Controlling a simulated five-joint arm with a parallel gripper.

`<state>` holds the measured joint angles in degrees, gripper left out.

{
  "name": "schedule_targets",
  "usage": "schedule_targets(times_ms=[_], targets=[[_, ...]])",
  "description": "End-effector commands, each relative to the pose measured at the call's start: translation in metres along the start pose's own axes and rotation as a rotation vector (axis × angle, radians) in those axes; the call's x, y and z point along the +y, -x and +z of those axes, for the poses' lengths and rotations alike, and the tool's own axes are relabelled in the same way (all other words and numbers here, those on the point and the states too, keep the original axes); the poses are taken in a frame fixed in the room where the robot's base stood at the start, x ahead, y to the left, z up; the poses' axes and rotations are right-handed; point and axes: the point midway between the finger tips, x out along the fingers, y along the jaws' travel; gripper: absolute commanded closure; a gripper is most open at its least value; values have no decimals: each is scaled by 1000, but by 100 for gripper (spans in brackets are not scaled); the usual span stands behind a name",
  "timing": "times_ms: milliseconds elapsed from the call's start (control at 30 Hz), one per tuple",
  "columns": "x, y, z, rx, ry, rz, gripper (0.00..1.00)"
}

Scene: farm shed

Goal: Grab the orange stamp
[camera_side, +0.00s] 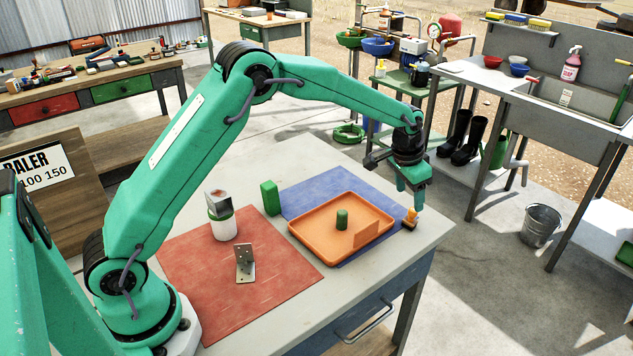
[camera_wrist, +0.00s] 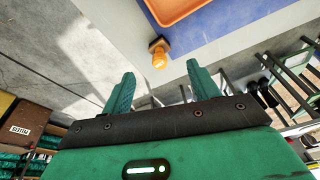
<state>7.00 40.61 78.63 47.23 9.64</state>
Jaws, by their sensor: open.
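The orange stamp (camera_side: 410,217) stands upright near the table's right corner, beside the blue mat, with its handle up and a dark base. In the wrist view the stamp (camera_wrist: 159,56) shows beyond the fingertips, in line with the gap between them. My gripper (camera_side: 411,197) is open, pointing down, just above the stamp in the side view. In the wrist view the gripper's fingers (camera_wrist: 160,76) are spread with nothing between them. I cannot tell whether a finger touches the handle.
An orange tray (camera_side: 301,239) on the blue mat (camera_side: 292,203) holds a green cylinder (camera_side: 342,219). A green block (camera_side: 271,198), a white container (camera_side: 223,229) and a metal bracket (camera_side: 244,266) stand further left; the last two are on the red mat (camera_side: 185,265).

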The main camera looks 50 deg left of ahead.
Motion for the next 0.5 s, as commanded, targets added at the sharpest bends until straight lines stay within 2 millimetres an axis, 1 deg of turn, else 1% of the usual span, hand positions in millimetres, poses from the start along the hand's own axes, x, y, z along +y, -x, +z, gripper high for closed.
schedule_targets(times_ms=[33, 100, 367, 500], targets=[[1, -5, -1, -3, -3, 1, 40], [1, -8, -2, -3, -5, 1, 40], [1, -13, -3, -4, -5, 1, 40], [1, -24, -2, -6, -5, 1, 40]])
